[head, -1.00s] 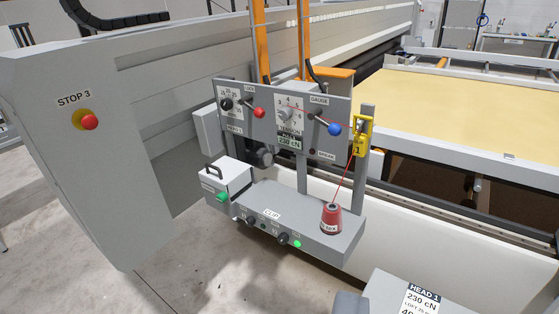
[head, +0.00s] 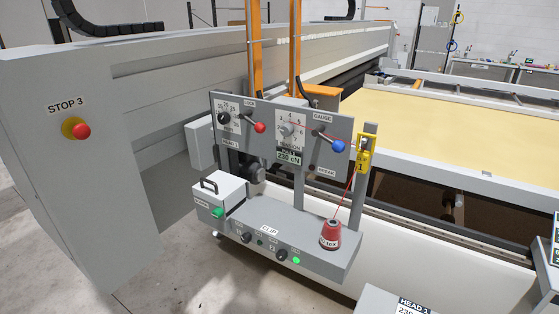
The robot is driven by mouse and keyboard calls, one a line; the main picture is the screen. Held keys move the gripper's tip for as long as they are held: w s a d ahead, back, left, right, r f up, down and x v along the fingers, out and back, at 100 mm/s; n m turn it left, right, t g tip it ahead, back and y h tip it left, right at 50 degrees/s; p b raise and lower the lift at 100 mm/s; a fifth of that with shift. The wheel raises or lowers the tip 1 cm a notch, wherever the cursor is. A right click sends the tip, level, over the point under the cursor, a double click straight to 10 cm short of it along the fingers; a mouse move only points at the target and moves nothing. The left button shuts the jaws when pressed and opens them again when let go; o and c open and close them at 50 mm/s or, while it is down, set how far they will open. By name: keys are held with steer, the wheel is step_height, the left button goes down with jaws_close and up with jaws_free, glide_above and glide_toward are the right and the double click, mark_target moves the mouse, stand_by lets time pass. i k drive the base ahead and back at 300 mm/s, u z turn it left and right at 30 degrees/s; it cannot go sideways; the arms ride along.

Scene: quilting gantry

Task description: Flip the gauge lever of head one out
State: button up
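The head one panel (head: 266,150) is a grey plate in the middle of the head view. The gauge lever (head: 338,146) has a blue knob and sits on the right of the panel, under the GAUGE label. Its arm slants down to the right from its pivot. A lock lever (head: 260,127) with a red knob is on the left of the panel. A dial (head: 290,129) sits between the two levers, above a label reading 230 cN. My gripper is not in view.
A red thread cone (head: 330,235) stands on the grey shelf (head: 262,215) below the panel, its thread running up to a yellow tag (head: 364,154). A white box (head: 219,193) is at the shelf's left. A red stop button (head: 80,131) is on the cabinet at left.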

mark_target(338, 147)
steer(key=u, duration=0.05)
steer(key=i, duration=1)
steer(key=z, duration=0.05)
